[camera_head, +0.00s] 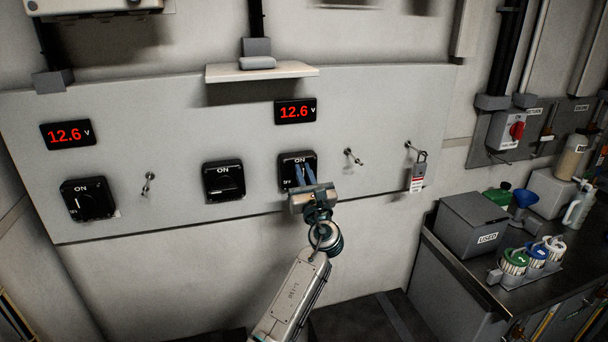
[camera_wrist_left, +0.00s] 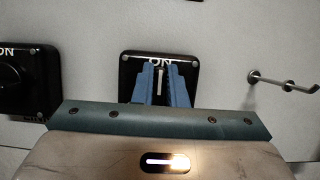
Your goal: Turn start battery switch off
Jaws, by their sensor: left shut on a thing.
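Three black rotary switches marked ON sit on the grey wall panel: a left one (camera_head: 95,209), a middle one (camera_head: 223,170) and a right one (camera_head: 284,161). I cannot read which is the start battery switch. My left gripper (camera_head: 304,174) is at the right switch, its blue fingers shut on the knob. In the left wrist view the fingers (camera_wrist_left: 160,80) stand either side of the knob (camera_wrist_left: 160,68), whose pale line is upright. The right switch's plate (camera_wrist_left: 130,62) is partly hidden by the fingers. The left switch's line is upright; the middle one's looks level. My right gripper is out of view.
Two red 12.6 V displays (camera_head: 68,134) (camera_head: 295,111) sit above the switches. A small shelf (camera_head: 262,72) juts out above. Pegs (camera_head: 353,157) stick out right of the switch, one with a hanging tag (camera_head: 417,178). A counter with a grey box (camera_head: 470,222) stands right.

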